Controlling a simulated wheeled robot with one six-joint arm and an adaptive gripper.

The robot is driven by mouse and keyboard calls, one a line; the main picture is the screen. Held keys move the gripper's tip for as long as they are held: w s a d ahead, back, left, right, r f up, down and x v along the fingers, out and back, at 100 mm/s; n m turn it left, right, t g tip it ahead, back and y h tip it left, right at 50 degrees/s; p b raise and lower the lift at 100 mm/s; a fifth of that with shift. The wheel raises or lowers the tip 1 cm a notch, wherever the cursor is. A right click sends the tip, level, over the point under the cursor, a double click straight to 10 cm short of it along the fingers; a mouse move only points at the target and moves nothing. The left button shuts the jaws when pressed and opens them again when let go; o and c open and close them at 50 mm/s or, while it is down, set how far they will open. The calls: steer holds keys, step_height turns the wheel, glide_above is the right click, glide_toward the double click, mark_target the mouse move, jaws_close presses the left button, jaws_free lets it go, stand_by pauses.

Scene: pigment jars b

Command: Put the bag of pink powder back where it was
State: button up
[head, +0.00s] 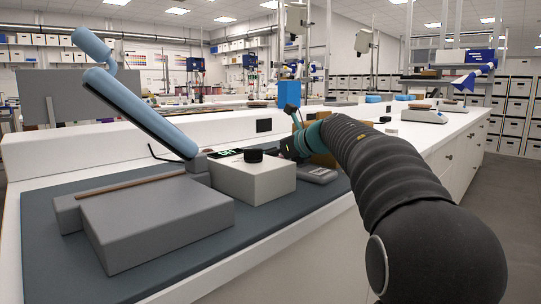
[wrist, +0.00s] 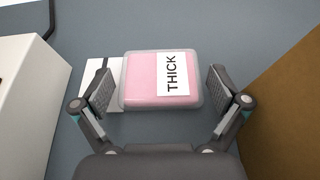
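The bag of pink powder (wrist: 142,80) shows in the wrist view as a clear, rounded pack with a white label reading THICK. It lies flat on the grey-blue mat, partly over or beside a white card (wrist: 97,78). My gripper (wrist: 160,88) is open, with one finger on each side of the bag and narrow gaps between; I cannot tell its height above the bag. In the head view my gripper (head: 297,142) is partly hidden at the end of my arm, by the brown box. The bag cannot be made out there.
A white box (wrist: 28,95) stands left of my gripper and a brown box (wrist: 290,105) close on its right. In the head view, the white box (head: 252,180) has a black disc on top. A grey block (head: 155,225) and a blue jointed lamp (head: 135,105) are further left.

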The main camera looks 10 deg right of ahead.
steer(key=shift+r, duration=0.2)
steer(key=v, duration=1.2)
steer(key=shift+f, duration=0.1)
